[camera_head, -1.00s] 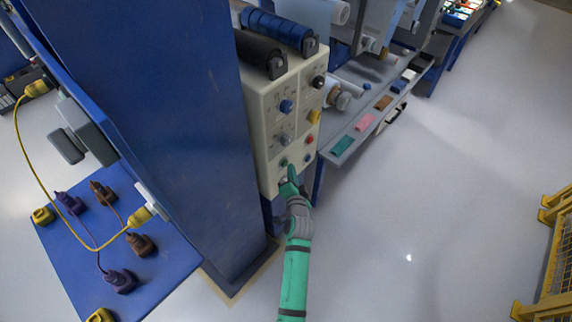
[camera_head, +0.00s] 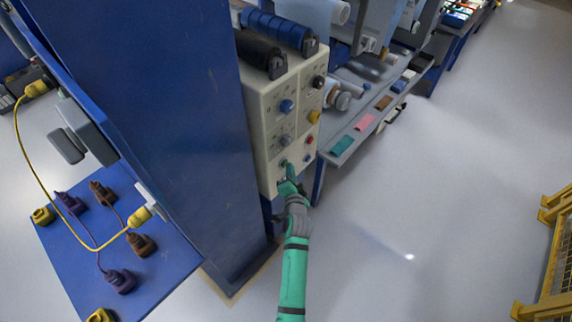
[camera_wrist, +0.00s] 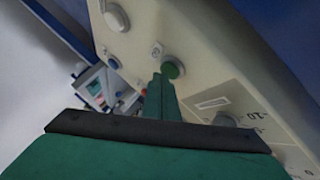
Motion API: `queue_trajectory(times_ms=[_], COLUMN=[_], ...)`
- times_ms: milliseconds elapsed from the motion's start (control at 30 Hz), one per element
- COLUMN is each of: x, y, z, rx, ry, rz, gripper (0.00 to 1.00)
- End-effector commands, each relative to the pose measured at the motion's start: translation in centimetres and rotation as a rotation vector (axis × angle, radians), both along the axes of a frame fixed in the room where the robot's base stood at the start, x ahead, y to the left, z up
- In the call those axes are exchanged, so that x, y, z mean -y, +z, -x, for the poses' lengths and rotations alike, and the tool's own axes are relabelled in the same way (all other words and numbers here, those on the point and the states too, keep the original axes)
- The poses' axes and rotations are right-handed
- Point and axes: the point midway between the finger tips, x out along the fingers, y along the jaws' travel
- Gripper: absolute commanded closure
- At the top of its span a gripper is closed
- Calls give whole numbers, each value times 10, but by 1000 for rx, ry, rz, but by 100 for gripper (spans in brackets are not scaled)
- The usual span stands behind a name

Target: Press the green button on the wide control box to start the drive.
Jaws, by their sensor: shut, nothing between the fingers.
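The wide control box (camera_head: 268,152) is a cream panel with knobs and coloured buttons, seen in the head view beside a blue column. Its green button (camera_wrist: 174,67) shows in the wrist view as a round green cap on the cream face. My gripper (camera_head: 289,173) is green, with its tip at the lower part of the box face. In the wrist view my gripper (camera_wrist: 162,82) is shut and empty. Its fingertips overlap the lower left edge of the green button; I cannot tell whether they touch it. In the head view the fingertip partly hides that area.
The blue column (camera_head: 185,130) stands left of the box. A grey shelf (camera_head: 343,146) with coloured pads is to the right. Open floor lies at right.

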Motion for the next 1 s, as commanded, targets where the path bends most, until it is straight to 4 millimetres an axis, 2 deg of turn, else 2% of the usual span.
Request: queue_trajectory(times_ms=[667,1000], x=[-4,6], y=[0,0], z=[-2,5], rx=[0,0], ry=[2,0], rz=[1,-1], gripper=[100,100])
